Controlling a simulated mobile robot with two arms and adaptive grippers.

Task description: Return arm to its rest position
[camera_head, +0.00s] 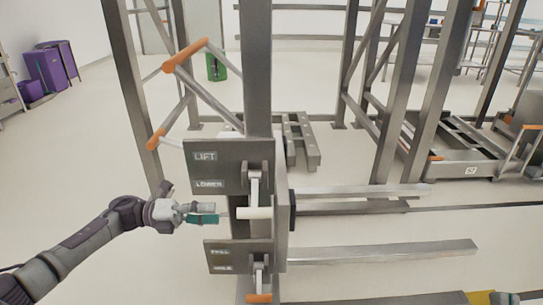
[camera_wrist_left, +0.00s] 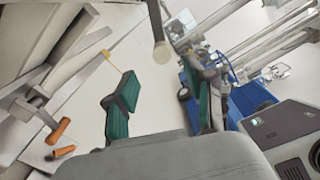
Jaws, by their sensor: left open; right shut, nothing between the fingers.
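My left arm comes in from the left, and its gripper (camera_head: 205,213) is level with the gap between two grey control panels. In the left wrist view the teal fingers of the gripper (camera_wrist_left: 162,105) are spread apart with nothing between them. The upper panel (camera_head: 205,170), marked LIFT and LOWER, has a lever with a white handle (camera_head: 256,213) just right of the fingertips. Whether they touch it is hard to tell in the head view. A small part of my right gripper (camera_head: 508,299) shows at the bottom right edge, shut and empty.
The lower panel (camera_head: 225,256) has a lever with an orange handle (camera_head: 259,298). A grey post (camera_head: 257,70) carries the panels, with orange-tipped bars (camera_head: 186,54) beside it. Metal beams (camera_head: 385,252) extend to the right. Purple bins (camera_head: 45,72) stand far left; floor at left is clear.

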